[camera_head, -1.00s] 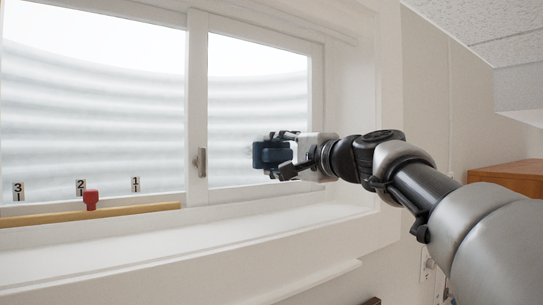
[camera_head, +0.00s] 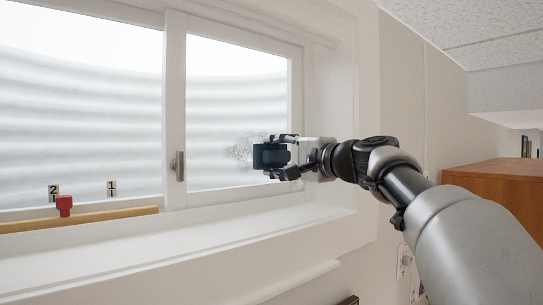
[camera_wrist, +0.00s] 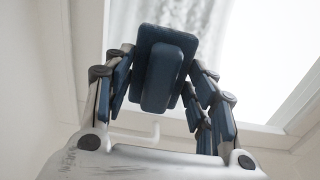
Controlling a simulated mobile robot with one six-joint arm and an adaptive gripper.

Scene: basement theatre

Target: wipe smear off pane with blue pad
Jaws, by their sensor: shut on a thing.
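My gripper (camera_head: 288,156) is shut on the blue pad (camera_head: 264,156), which faces left toward the window. The pad is dark blue, with a flat plate and a thicker grip block, and it also shows between the fingers in the wrist view (camera_wrist: 160,72). The smear (camera_head: 241,150) is a grey, speckled patch on the right pane (camera_head: 225,110), just left of the pad in the head view. Its right part may be hidden behind the pad. In the wrist view the smear (camera_wrist: 188,14) shows at the top, beyond the pad. I cannot tell whether the pad touches the glass.
A window latch (camera_head: 180,166) sits on the middle frame post. A wooden strip (camera_head: 110,215) with a red slider (camera_head: 64,206) runs along the left pane's bottom, below number tags. The white sill (camera_head: 150,245) is bare. A wooden cabinet (camera_head: 500,185) stands at right.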

